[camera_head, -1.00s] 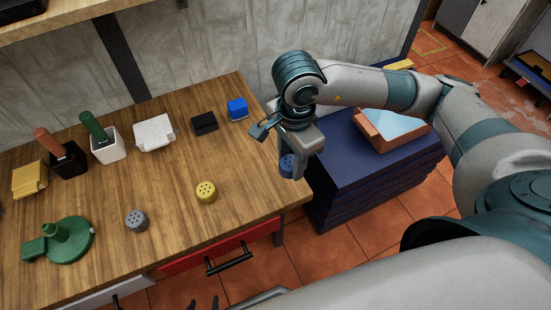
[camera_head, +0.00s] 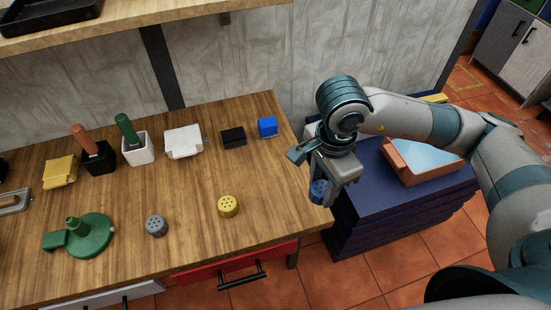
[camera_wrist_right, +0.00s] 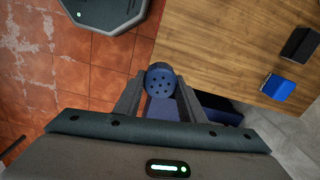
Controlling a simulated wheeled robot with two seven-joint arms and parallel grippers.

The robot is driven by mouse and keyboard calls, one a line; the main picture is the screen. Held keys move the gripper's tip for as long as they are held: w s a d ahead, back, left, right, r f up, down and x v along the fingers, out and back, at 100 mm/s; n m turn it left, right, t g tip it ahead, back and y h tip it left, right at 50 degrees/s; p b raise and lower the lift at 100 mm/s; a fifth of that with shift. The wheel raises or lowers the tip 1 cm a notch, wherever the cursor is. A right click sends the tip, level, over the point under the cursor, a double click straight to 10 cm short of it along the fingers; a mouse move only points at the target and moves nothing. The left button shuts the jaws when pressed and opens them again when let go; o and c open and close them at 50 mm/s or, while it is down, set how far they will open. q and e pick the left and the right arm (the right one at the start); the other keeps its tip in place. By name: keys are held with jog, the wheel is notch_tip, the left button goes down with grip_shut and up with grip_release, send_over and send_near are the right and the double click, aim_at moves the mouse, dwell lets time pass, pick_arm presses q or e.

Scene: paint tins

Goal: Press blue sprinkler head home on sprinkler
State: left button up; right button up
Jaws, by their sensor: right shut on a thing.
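The blue sprinkler head (camera_head: 318,191) is round with small holes in its face. My right gripper (camera_head: 325,190) is shut on it and holds it off the right edge of the table. In the right wrist view the blue head (camera_wrist_right: 160,79) sits between the fingertips (camera_wrist_right: 160,90) with its holed face showing. The green sprinkler (camera_head: 90,236) stands at the left front of the table, its short upright stem (camera_head: 75,224) bare. It is well to the left of my right gripper. My left gripper is not in view.
A grey head (camera_head: 156,226) and a yellow head (camera_head: 228,206) stand on the wooden table (camera_head: 200,250). Pots with handled tools, a white block (camera_head: 183,141), a black block (camera_head: 233,137) and a blue block (camera_head: 268,127) line the back. A dark blue stack (camera_head: 400,222) stands right of the table.

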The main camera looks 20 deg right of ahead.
jog(key=n, duration=0.1)
jog(key=w+n, duration=0.1)
jog(key=n, duration=0.1)
jog(key=shift+w+r, duration=0.15)
jog(key=shift+r, duration=0.25)
jog(key=w+r+n, duration=0.1)
jog(key=n, duration=0.3)
jog(key=w+r+n, duration=0.1)
jog(key=w+n, duration=0.1)
jog(key=n, duration=0.2)
jog(key=w+r+n, duration=0.1)
jog(key=n, duration=0.4)
jog(key=shift+w, duration=0.2)
